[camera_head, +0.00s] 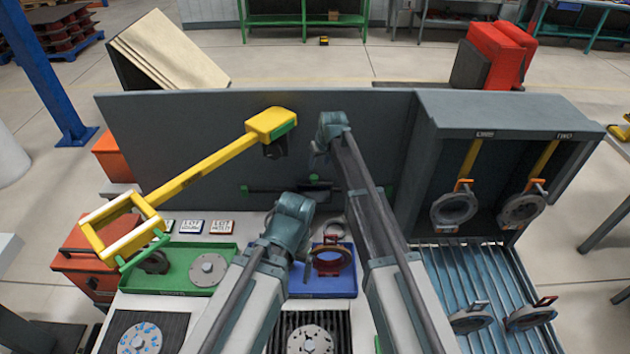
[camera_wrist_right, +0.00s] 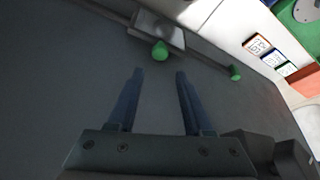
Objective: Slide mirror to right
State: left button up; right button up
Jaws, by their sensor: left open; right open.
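A small pale, reflective plate that looks like the mirror (camera_wrist_right: 152,24) sits on a dark rail in the right wrist view. A green knob (camera_wrist_right: 160,50) sticks out from it. In the head view the knob (camera_head: 314,178) shows between my two arms, midway along the rail on the grey back panel. My right gripper (camera_wrist_right: 160,73) is open and empty, its fingertips pointing at the knob and just short of it. In the head view the right gripper's fingers are hidden behind its arm. My left gripper (camera_head: 298,262) is lower, above the bench, its fingers mostly hidden by its arm.
Green stops (camera_head: 244,188) end the rail. A yellow arm (camera_head: 200,168) with a square frame reaches out left. A green tray (camera_head: 180,284) and blue tray (camera_head: 345,288) lie on the bench. A grey cabinet (camera_head: 430,170) with hanging rings stands right, above a slatted rack (camera_head: 450,275).

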aim_at(314, 177)
jog(key=b+x, duration=0.8)
jog(key=x, duration=0.1)
jog(key=shift+w+f, duration=0.15)
jog(key=shift+f, duration=0.25)
jog(key=shift+r, duration=0.1)
grip_shut()
dwell(0.9)
